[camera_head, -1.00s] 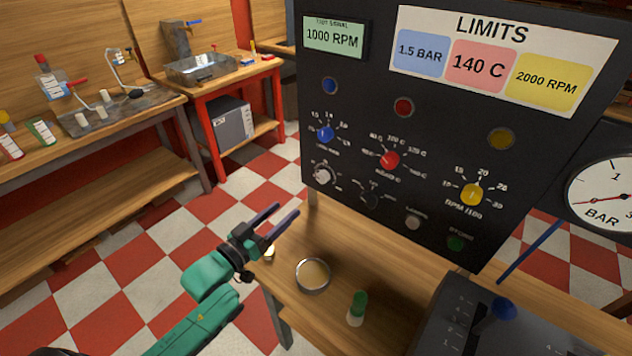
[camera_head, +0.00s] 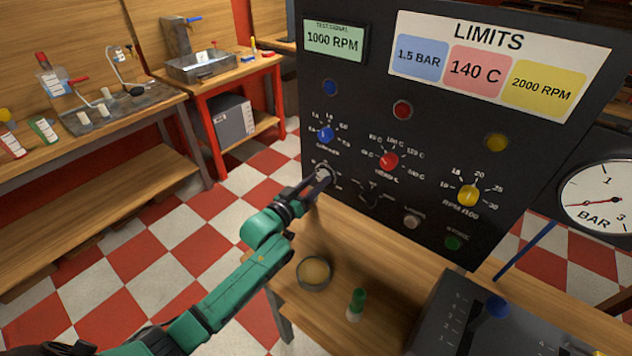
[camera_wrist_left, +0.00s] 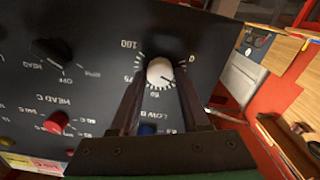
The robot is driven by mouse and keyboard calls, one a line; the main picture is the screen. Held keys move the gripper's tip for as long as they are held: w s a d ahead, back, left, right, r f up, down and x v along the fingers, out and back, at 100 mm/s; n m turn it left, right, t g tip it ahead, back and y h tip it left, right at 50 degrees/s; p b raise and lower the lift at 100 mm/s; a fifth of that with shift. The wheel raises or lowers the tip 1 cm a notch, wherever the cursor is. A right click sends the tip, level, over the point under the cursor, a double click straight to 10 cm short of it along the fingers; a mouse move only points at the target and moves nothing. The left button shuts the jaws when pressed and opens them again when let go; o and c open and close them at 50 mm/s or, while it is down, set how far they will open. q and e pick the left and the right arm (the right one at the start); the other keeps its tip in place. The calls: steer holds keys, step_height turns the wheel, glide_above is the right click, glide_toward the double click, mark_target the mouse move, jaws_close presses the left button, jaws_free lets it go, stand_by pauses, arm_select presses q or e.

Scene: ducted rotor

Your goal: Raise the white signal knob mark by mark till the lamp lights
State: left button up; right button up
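The white signal knob (camera_wrist_left: 160,71) sits on the black panel, with a dial reading 0, 50, 75 and 100 around it. In the head view the knob (camera_head: 323,170) is partly covered by my gripper. My left gripper (camera_head: 319,184) is at the panel; in the wrist view its two fingers (camera_wrist_left: 161,88) stand apart on either side of the knob, with no clear grip seen. The yellow lamp (camera_head: 497,142), red lamp (camera_head: 403,110) and blue lamp (camera_head: 330,87) look dull. The test signal display (camera_head: 333,40) reads 1000 RPM. My right gripper is out of view.
The blue knob (camera_head: 325,134), red knob (camera_head: 389,161) and yellow knob (camera_head: 470,195) are on the same panel. A round dish (camera_head: 314,273) and a green-topped piece (camera_head: 356,303) stand on the bench below. A lever box (camera_head: 465,325) is at the lower right.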

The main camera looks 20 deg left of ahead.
arm_select(q)
jaws_close()
steer(key=m+b, duration=0.1)
steer(key=m, duration=0.2)
steer(key=shift+f+m, duration=0.15)
steer(key=shift+m, duration=0.85)
steer(key=o, duration=0.6)
jaws_free()
